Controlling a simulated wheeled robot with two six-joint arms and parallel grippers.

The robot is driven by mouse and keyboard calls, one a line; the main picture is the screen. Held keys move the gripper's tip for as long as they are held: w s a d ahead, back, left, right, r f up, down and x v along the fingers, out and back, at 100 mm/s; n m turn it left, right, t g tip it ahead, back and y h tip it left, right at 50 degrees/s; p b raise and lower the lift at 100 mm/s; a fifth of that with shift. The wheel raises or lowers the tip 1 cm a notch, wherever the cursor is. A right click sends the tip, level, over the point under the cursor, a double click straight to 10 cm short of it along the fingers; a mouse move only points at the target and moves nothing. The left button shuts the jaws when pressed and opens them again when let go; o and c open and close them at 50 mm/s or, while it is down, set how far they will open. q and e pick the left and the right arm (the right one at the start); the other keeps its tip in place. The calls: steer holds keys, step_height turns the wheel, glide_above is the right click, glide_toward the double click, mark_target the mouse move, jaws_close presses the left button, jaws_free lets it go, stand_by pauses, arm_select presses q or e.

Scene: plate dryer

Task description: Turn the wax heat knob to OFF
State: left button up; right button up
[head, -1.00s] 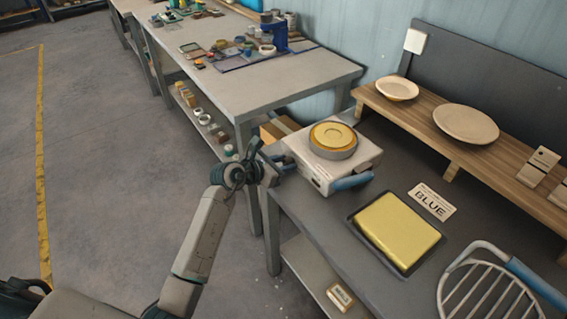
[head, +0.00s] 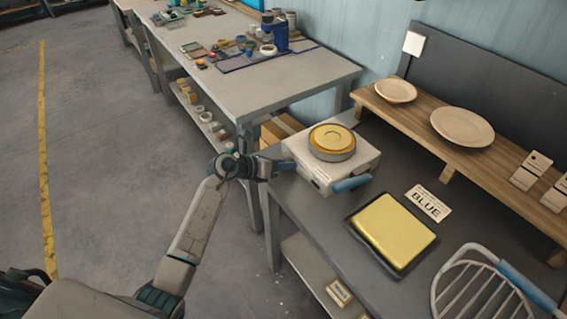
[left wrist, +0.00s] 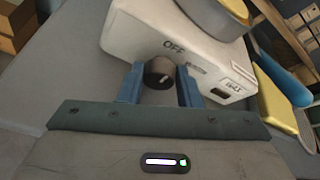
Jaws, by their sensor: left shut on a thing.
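The white wax heater box (head: 330,160) stands on the near table's far left corner, with a round pot of yellow wax (head: 332,141) on top. In the left wrist view its front face (left wrist: 150,35) carries an "OFF" label above the dark round knob (left wrist: 158,73) and another label to the right. A pale mark shows on the knob; I cannot tell exactly where it points. My left gripper (left wrist: 160,88) has its blue fingers on either side of the knob and is shut on it. In the head view this gripper (head: 274,166) meets the box's left side; the knob is hidden there.
A blue handle (head: 352,183) sticks out from the box's front right. A tray of yellow wax (head: 393,231), a "BLUE" card (head: 428,203) and a wire rack (head: 490,285) lie to the right. A wooden shelf with plates (head: 462,127) runs behind. Open floor lies left.

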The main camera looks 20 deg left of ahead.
stand_by(0.4)
arm_select(q)
steer(key=o, duration=1)
steer(key=shift+c, duration=0.2)
steer(key=shift+a, duration=0.1)
steer(key=shift+s+a, duration=0.3)
steer(key=b+v, duration=0.2)
steer(key=v, duration=0.8)
steer(key=shift+r+b, duration=0.15)
steer(key=shift+b, duration=0.15)
arm_select(e)
steer(key=shift+w+f, duration=0.25)
steer(key=shift+f, duration=0.3)
steer(key=shift+w+f, duration=0.25)
steer(key=shift+f, duration=0.3)
arm_select(q)
steer(key=shift+w+d, duration=0.1)
arm_select(e)
steer(key=shift+s, duration=0.2)
